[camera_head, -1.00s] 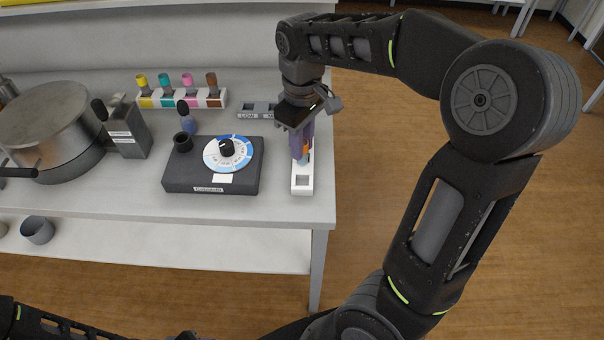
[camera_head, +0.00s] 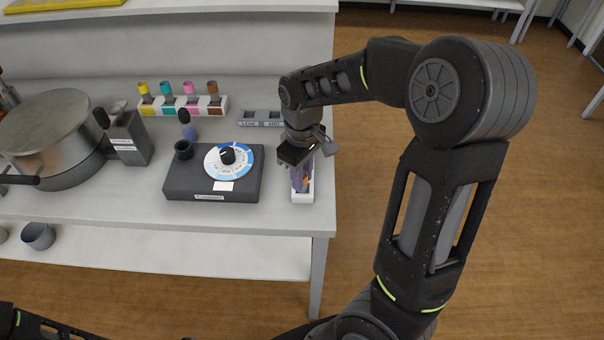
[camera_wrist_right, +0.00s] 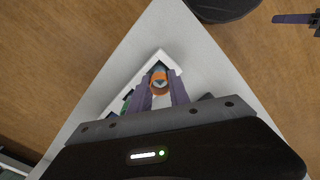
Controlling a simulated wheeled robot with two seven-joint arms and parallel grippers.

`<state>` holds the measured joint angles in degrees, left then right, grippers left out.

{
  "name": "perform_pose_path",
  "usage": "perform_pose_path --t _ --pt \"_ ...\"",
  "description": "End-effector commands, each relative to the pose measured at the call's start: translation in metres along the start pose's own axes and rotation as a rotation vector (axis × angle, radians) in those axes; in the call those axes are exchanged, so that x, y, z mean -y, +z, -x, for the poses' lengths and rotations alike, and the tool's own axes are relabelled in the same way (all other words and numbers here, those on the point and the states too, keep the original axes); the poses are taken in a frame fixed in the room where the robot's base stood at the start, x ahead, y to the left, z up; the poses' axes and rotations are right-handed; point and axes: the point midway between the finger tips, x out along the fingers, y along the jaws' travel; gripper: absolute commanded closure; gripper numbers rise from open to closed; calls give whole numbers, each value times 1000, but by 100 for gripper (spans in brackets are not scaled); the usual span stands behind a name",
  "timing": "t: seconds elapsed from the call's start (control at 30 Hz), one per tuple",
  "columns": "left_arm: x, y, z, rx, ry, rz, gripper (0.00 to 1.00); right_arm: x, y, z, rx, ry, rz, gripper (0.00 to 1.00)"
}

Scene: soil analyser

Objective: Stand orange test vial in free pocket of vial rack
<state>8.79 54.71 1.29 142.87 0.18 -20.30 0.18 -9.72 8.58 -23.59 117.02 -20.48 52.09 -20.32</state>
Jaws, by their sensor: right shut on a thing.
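The orange test vial (camera_wrist_right: 159,82) is between the purple fingers of my right gripper (camera_wrist_right: 161,90), which is shut on it. In the head view the vial (camera_head: 306,182) shows only as a small orange patch beside the fingers of the right gripper (camera_head: 302,180). The white vial rack (camera_head: 302,198) stands near the right edge of the table, and the fingers are over its near end. In the wrist view the vial is within the outline of the rack (camera_wrist_right: 158,54). Whether its base rests on the pocket floor is hidden.
A dark device with a dial (camera_head: 228,158) stands left of the rack. Behind are a grey LOW/MID block (camera_head: 262,117) and a white holder with coloured bottles (camera_head: 181,112). A large pot (camera_head: 52,130) stands far left. The table's right edge is close to the rack.

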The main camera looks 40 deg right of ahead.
Motion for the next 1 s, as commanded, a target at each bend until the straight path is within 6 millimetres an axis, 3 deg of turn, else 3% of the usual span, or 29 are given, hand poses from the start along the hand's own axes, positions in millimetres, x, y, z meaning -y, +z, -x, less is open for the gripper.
perform_pose_path --t 0.3,0.33,0.57,1.0 --pt "1 0 -4 -1 1 -1 59 0 0 -5 0 0 -1 100" --pt "1 0 -2 0 1 -1 59 0 0 -3 0 0 -1 75" --pt "1 0 -2 0 1 -1 59 0 0 -3 0 0 -1 56" --pt "0 0 -1 0 0 0 59 0 0 7 -2 0 -1 56"
